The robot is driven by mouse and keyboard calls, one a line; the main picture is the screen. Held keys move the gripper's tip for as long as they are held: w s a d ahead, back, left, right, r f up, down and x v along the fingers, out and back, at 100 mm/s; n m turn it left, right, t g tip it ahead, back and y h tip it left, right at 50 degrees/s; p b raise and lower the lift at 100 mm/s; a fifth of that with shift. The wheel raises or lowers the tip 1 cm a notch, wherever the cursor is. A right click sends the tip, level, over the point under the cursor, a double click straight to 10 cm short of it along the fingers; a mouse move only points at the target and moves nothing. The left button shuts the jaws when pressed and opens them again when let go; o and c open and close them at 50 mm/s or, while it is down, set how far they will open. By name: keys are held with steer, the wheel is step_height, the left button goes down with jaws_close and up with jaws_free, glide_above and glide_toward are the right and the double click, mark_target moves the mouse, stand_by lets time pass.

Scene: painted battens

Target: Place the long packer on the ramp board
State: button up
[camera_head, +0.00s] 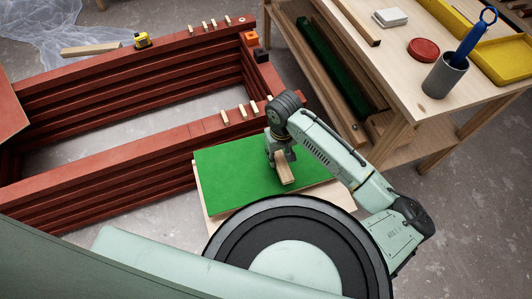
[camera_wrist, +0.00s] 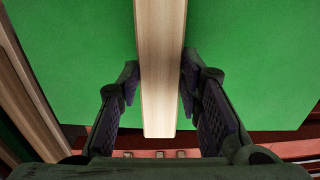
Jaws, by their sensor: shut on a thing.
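The long packer (camera_head: 286,173) is a pale wooden bar. My gripper (camera_head: 280,157) is shut on it, over the green ramp board (camera_head: 225,170). In the wrist view the packer (camera_wrist: 160,60) runs from the top edge down between my two fingers, with the green surface (camera_wrist: 245,60) behind it. I cannot tell whether the packer touches the board. The board lies on a pale wooden support in front of the red frame. My arm and round base hide part of its right and near sides.
A workbench (camera_head: 385,60) at right holds a grey cup (camera_head: 444,77), a red round lid (camera_head: 423,49) and yellow trays.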

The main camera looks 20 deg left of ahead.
mark_target(266, 162)
steer(key=a+p, duration=0.1)
steer(key=a, duration=0.3)
steer(key=shift+w+a+f, duration=0.1)
steer(key=shift+w+a, duration=0.05)
steer(key=shift+a, duration=0.1)
steer(key=shift+f+p, duration=0.4)
steer(key=shift+f, duration=1.45)
steer(key=o, duration=1.2)
steer(key=shift+f, duration=0.15)
steer(key=shift+c, duration=0.2)
step_height(266, 162, up, 12)
steer(key=b, duration=0.1)
steer(key=shift+r, duration=0.2)
